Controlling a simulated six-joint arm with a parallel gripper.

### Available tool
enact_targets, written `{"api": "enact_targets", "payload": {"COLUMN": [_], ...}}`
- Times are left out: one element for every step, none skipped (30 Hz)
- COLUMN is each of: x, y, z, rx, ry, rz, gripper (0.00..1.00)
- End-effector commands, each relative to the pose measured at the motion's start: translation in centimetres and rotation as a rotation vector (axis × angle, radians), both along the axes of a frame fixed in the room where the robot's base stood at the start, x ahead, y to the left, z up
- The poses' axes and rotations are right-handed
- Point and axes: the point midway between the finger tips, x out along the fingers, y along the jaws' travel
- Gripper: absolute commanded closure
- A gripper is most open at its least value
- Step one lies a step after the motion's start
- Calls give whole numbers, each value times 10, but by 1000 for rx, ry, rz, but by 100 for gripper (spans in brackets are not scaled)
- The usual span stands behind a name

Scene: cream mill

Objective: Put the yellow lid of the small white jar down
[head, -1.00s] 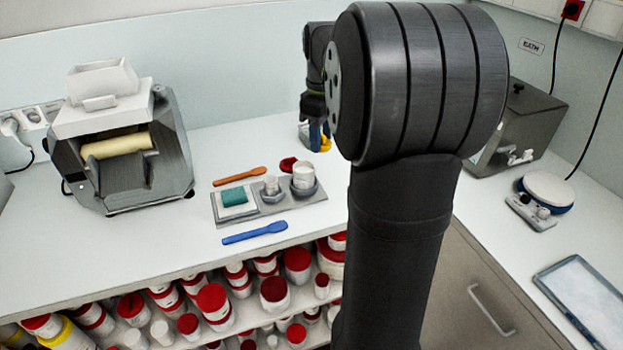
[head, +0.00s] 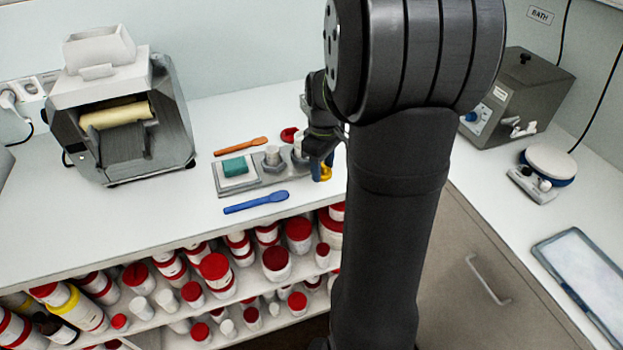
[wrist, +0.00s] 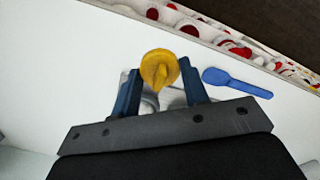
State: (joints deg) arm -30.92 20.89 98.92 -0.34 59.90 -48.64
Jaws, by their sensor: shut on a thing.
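My gripper (head: 318,160) is shut on the yellow lid (head: 326,172), just right of the tray's right end in the head view. In the wrist view the lid (wrist: 160,66) sits between the two blue fingers (wrist: 158,76), its round face and raised grip showing. Its height above the counter is hard to judge. The small white jar (head: 272,154) stands upright in a grey holder on the grey tray (head: 268,182). A larger white jar (head: 299,145) stands beside it, partly hidden by my gripper.
A red lid (head: 289,134) and an orange spatula (head: 241,146) lie behind the tray. A blue spatula (head: 256,202) lies in front, near the counter edge. A teal block (head: 235,166) is on the tray. A roller mill (head: 120,125) stands left. The counter between mill and tray is clear.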

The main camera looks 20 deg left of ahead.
Motion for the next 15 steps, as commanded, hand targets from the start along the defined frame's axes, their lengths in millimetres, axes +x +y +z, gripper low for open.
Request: {"api": "enact_targets", "payload": {"x": [-1, -1, -1, -1, -1, -1, -1, -1, -1, -1, -1, -1, -2, -1, -1], "y": [10, 15, 20, 23, 25, 28, 29, 30, 30, 30, 30, 30, 29, 29, 29], "z": [-7, -9, -12, -14, -15, -17, -17, -18, -21, -23, -26, -32, -36, -41, -47], "rx": [-2, -1, -1, -1, -1, 0, 0, 0, 0, 0, -1, -2, -2, -2, -2], "ry": [2, 1, 1, 1, 1, 0, 0, 0, 0, 0, 1, 2, 3, 2, 3], "rz": [4, 3, 2, 2, 1, 1, 0, 0, -1, -1, -1, -1, -1, -1, -1], "gripper": [80, 80, 80, 80, 80, 80, 80, 80, 80, 80, 80, 80, 80, 80, 80]}}
